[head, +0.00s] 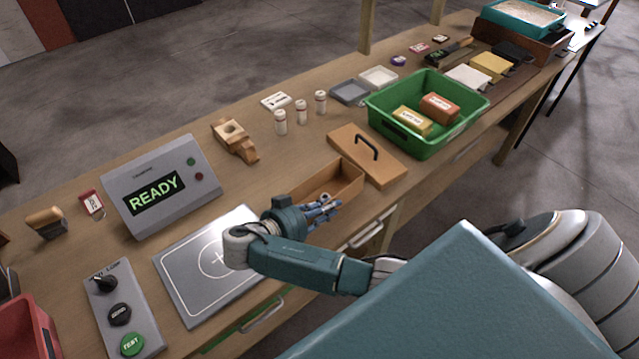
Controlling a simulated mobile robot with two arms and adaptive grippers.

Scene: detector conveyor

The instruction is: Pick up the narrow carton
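Two labelled cartons lie in the green crate (478,104): a yellow one (412,121) and an orange one (440,106). The yellow one looks the longer and slimmer, but I cannot tell for sure which is the narrow carton.
A wooden lid with a black handle (385,170) lies between the box and crate. A grey pad (188,270), a READY console (162,185) and a button panel (122,312) stand left. Several white bottles (301,111) and two small trays (350,92) are behind.

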